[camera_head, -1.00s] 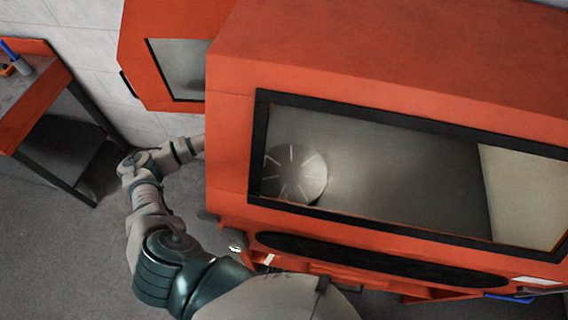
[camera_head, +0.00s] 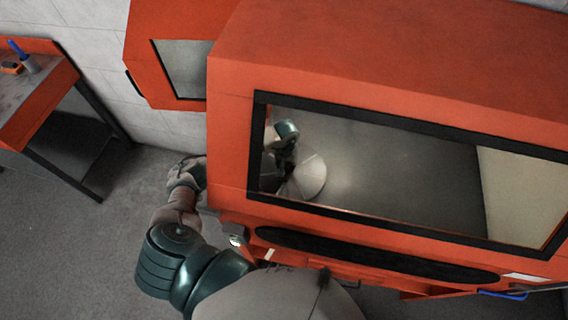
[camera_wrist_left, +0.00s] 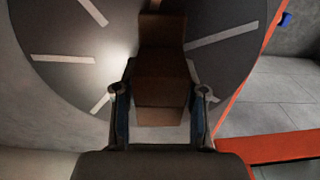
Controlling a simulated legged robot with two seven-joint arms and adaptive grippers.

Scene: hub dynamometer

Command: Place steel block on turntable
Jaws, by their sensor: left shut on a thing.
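The turntable (camera_head: 313,176) is a pale round disc with radial stripes, seen through the window of the orange machine. It also fills much of the left wrist view (camera_wrist_left: 70,35), grey with light stripes. My left gripper (camera_head: 281,166) is inside the machine, over the left part of the disc. In the left wrist view its two fingers (camera_wrist_left: 160,105) are shut on the steel block (camera_wrist_left: 160,78), which looks brown and shaded. The block is over the disc; I cannot tell whether it touches it. The block cannot be made out in the head view. My right gripper is not in view.
The orange machine housing (camera_head: 400,75) and black window frame (camera_head: 385,222) stand in front, with my left arm reaching around the left side. An orange panel with a small window (camera_head: 140,60) is behind left. A workbench (camera_head: 40,100) stands far left. Grey floor (camera_head: 70,250) is clear.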

